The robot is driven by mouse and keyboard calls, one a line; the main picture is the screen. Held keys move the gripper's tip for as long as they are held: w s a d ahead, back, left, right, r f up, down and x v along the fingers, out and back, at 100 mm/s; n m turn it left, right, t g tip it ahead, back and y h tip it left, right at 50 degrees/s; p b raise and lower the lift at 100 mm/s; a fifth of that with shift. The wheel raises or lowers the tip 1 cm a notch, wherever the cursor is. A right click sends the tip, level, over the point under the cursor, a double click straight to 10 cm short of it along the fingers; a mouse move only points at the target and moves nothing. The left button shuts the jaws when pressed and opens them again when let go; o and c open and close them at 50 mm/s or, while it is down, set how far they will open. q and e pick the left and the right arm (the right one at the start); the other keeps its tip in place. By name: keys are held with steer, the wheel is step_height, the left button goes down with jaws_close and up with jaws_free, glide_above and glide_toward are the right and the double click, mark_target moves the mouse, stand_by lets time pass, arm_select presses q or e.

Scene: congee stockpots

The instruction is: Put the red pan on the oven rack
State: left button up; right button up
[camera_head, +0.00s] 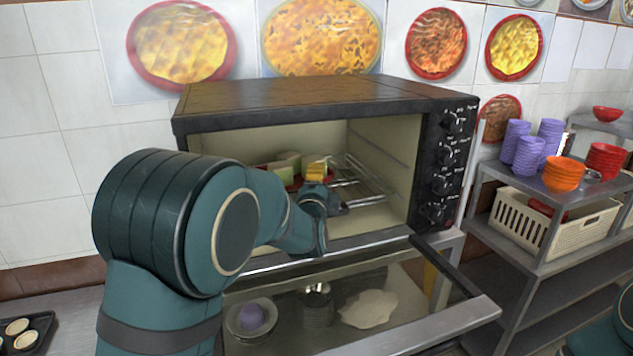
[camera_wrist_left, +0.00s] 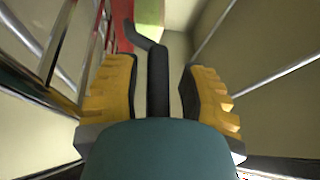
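The red pan (camera_head: 297,184) is inside the open oven, at the rack's level, with pale green and white pieces in it. My arm hides part of it. The oven rack (camera_head: 362,184) shows as metal wires to its right. My left gripper (camera_head: 316,173) reaches into the oven at the pan's near side. In the left wrist view the pan's dark handle (camera_wrist_left: 158,80) lies between the yellow fingers of the gripper (camera_wrist_left: 160,92), with a gap on each side. The red pan's edge (camera_wrist_left: 122,35) shows beyond. I cannot tell whether the pan bears fully on the rack. My right gripper is out of view.
The oven (camera_head: 300,100) has its glass door (camera_head: 400,325) folded down below my left forearm. Oven side walls are close around the gripper. At right, a metal shelf (camera_head: 560,230) holds purple cups (camera_head: 528,150), orange bowls (camera_head: 564,174) and a cream basket (camera_head: 520,222).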

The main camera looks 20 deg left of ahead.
arm_select(q)
steer(key=shift+s+f, duration=0.1)
steer(key=shift+f, duration=0.15)
